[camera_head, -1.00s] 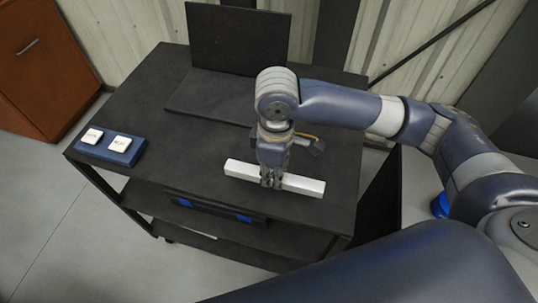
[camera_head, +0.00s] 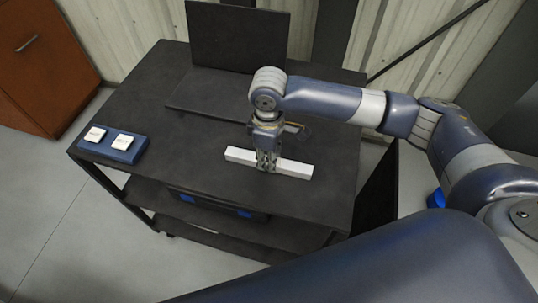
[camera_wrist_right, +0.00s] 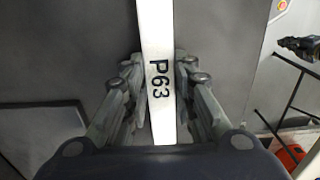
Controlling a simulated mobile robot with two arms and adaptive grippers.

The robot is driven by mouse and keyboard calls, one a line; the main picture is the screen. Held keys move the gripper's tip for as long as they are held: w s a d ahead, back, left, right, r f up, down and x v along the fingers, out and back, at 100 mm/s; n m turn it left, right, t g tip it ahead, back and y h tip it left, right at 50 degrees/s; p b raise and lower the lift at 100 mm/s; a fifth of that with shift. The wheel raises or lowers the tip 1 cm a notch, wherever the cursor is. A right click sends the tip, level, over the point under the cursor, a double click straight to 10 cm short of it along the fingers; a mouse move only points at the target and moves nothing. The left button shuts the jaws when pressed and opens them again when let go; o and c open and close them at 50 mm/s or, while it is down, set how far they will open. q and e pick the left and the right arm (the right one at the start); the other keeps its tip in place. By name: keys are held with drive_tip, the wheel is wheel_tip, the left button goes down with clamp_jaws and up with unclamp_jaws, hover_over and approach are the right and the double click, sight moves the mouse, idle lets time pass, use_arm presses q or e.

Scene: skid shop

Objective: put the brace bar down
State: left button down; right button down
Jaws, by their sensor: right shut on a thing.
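The brace bar (camera_head: 295,169) is a long white square bar. It lies level across my right gripper (camera_head: 266,166), which is shut on it near its middle, over the dark cart top (camera_head: 205,180). I cannot tell whether the bar touches the cart top. In the right wrist view the bar (camera_wrist_right: 157,45) runs up between the two fingers (camera_wrist_right: 158,95) and shows the marking "P63". My left gripper is not in view.
A blue box with two white buttons (camera_head: 113,145) sits at the cart's left edge. A dark upright panel (camera_head: 238,38) with a flat base stands at the back. The cart top left of the bar is clear. A brown cabinet (camera_head: 40,65) stands behind left.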

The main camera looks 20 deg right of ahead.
drive_tip(key=shift+f, duration=0.1)
drive_tip(key=c, duration=1.4)
unclamp_jaws()
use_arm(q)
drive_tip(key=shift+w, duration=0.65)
use_arm(e)
drive_tip(key=shift+o, duration=0.4)
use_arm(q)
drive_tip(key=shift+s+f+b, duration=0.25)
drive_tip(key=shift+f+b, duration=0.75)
use_arm(e)
wheel_tip(320, 180, up, 12)
